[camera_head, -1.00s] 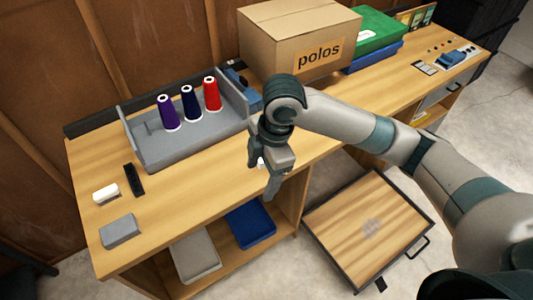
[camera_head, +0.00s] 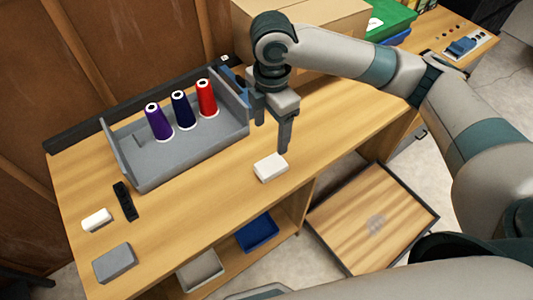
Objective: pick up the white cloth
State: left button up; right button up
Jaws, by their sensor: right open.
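The white cloth (camera_head: 270,167) looks like a small folded white block. It lies flat on the wooden bench top near the front edge, right of the grey thread tray. My right gripper (camera_head: 272,136) points down just above and behind the cloth in the picture. Its fingers are apart with nothing between them, and the cloth is in plain view below the fingertips. My left gripper is not in view.
The grey tray (camera_head: 185,158) holds purple, navy and red thread cones. A white piece (camera_head: 97,219), a black item (camera_head: 125,200) and a grey block (camera_head: 115,263) lie at left. A cardboard box (camera_head: 330,20) stands behind my arm. Bare wood surrounds the cloth.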

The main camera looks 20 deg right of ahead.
jog(key=w, duration=0.1)
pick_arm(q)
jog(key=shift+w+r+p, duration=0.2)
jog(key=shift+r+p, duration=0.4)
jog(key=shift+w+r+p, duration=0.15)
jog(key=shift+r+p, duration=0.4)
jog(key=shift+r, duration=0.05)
pick_arm(e)
send_over(270, 165)
jog(key=f, duration=1.2)
jog(key=shift+s+a, duration=0.2)
jog(key=shift+s, duration=0.1)
jog(key=shift+w+f+p, duration=0.1)
jog(key=shift+f+p, duration=0.35)
jog(key=shift+f, duration=0.1)
notch_tip(270, 165, down, 3)
jog(key=shift+w+d+f+p, duration=0.1)
jog(key=shift+w+d+p, duration=0.05)
jog(key=shift+p, duration=0.35)
jog(key=shift+f, duration=0.45)
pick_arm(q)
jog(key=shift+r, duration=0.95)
